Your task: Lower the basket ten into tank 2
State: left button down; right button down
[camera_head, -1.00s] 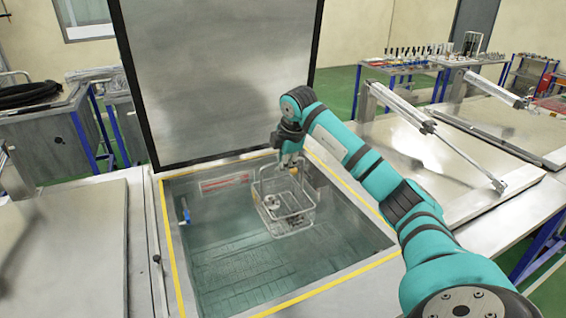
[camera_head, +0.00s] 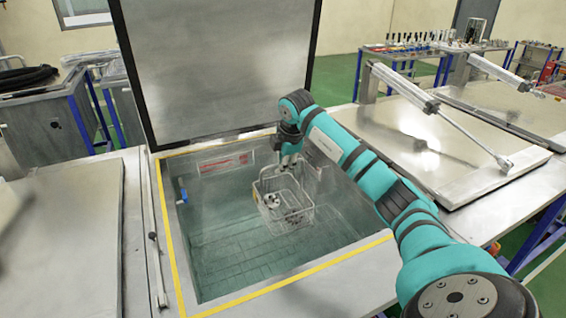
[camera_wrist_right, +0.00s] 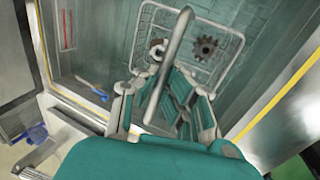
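Basket ten (camera_head: 287,215) is a wire basket with metal parts inside. It sits inside the open, green-tinted tank (camera_head: 205,262), towards the tank's back right. Whether it touches the tank floor I cannot tell. My right gripper (camera_head: 289,160) is just above the basket, at its handle. In the right wrist view, the handle (camera_wrist_right: 172,50) runs between the spread fingers of the gripper (camera_wrist_right: 165,100), which look open around it. A dark gear (camera_wrist_right: 206,47) and a ring-shaped part (camera_wrist_right: 157,48) show in the basket (camera_wrist_right: 232,46). My left gripper is not in view.
The tank's raised lid (camera_head: 215,75) stands behind the opening. A yellow-edged rim (camera_head: 330,268) surrounds it. Closed lids lie to the left (camera_head: 65,235) and right (camera_head: 420,150), the right one with a pneumatic cylinder (camera_head: 405,88). A blue valve (camera_head: 182,190) is on the tank's left wall.

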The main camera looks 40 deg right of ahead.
jog(key=b, duration=0.6)
send_over(284, 214)
jog(key=shift+f, duration=4.15)
jog(key=shift+w+f+b, duration=0.15)
jog(key=shift+f+b, duration=1.5)
jog(key=shift+f, duration=1.05)
jog(key=shift+w+f+b, duration=0.15)
jog(key=shift+f+b, duration=1.5)
jog(key=shift+f, duration=1.45)
jog(key=c, duration=1.4)
grip_release()
jog(key=shift+s, duration=0.1)
jog(key=shift+f, duration=0.15)
